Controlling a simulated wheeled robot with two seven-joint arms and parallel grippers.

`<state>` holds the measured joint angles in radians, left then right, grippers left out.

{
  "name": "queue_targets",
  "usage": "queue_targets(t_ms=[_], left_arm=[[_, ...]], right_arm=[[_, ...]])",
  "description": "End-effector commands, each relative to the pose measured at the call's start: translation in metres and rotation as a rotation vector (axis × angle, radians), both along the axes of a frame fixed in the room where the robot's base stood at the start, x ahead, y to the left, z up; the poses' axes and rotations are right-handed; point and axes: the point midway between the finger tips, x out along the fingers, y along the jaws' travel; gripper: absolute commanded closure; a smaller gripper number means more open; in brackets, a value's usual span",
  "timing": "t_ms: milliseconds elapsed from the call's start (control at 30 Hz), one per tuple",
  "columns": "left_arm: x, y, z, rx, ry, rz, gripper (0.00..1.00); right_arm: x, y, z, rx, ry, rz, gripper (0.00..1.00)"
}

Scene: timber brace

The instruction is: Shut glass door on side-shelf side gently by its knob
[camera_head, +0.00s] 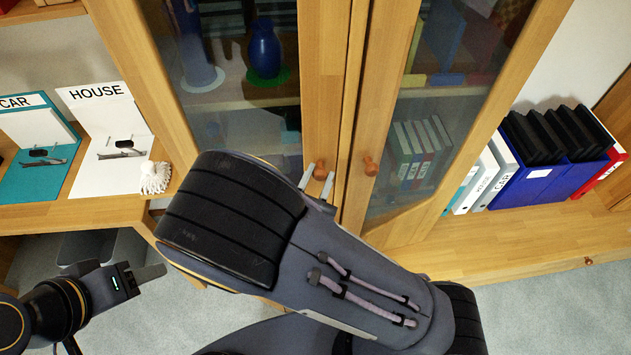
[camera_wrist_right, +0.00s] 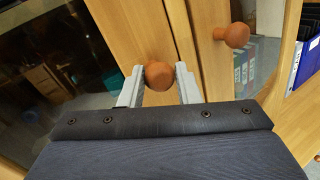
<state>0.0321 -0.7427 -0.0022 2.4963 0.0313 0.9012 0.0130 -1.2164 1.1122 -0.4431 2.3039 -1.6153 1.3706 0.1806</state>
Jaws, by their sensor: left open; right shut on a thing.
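The left glass door (camera_head: 322,60) has a wooden frame and a round wooden knob (camera_head: 320,169). In the right wrist view this knob (camera_wrist_right: 158,75) sits between the two grey fingers of my right gripper (camera_wrist_right: 160,87). In the head view my right gripper (camera_head: 318,186) is at that knob, shut on it, partly hidden by my arm. The left door's edge lies close beside the right glass door (camera_head: 385,90); I cannot tell whether it is fully flush. The right door has its own knob (camera_head: 371,167), untouched. My left gripper (camera_head: 148,273) is open and empty, low at the left.
A side shelf (camera_head: 100,213) at the left holds CAR and HOUSE stands (camera_head: 105,110) and a white knitted item (camera_head: 155,177). At the right, binders (camera_head: 545,180) stand on a low wooden ledge (camera_head: 500,246). A blue vase (camera_head: 264,48) shows behind the left glass.

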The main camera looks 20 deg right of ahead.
Motion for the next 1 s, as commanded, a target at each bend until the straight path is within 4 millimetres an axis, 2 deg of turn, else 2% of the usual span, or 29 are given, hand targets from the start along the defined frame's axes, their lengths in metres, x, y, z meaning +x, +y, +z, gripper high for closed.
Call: queue_targets(t_ms=[33,267,300,367,833,1000], left_arm=[[0.0,0.0,0.0,0.0,0.0,0.0,0.49],[0.0,0.0,0.0,0.0,0.0,0.0,0.49],[0.0,0.0,0.0,0.0,0.0,0.0,0.49],[0.0,0.0,0.0,0.0,0.0,0.0,0.49],[0.0,0.0,0.0,0.0,0.0,0.0,0.49],[0.0,0.0,-0.005,0.0,0.0,0.0,0.49]], right_arm=[[-0.003,-0.013,0.0,-0.01,0.005,-0.04,1.0],[-0.003,-0.013,0.0,-0.011,0.004,-0.04,1.0],[-0.003,-0.013,0.0,-0.011,0.004,-0.04,0.68],[-0.003,-0.013,0.0,-0.011,0.004,-0.039,0.62],[-0.003,-0.012,0.0,-0.009,0.002,-0.037,0.62],[-0.018,0.001,-0.001,-0.008,0.001,-0.029,0.62]])
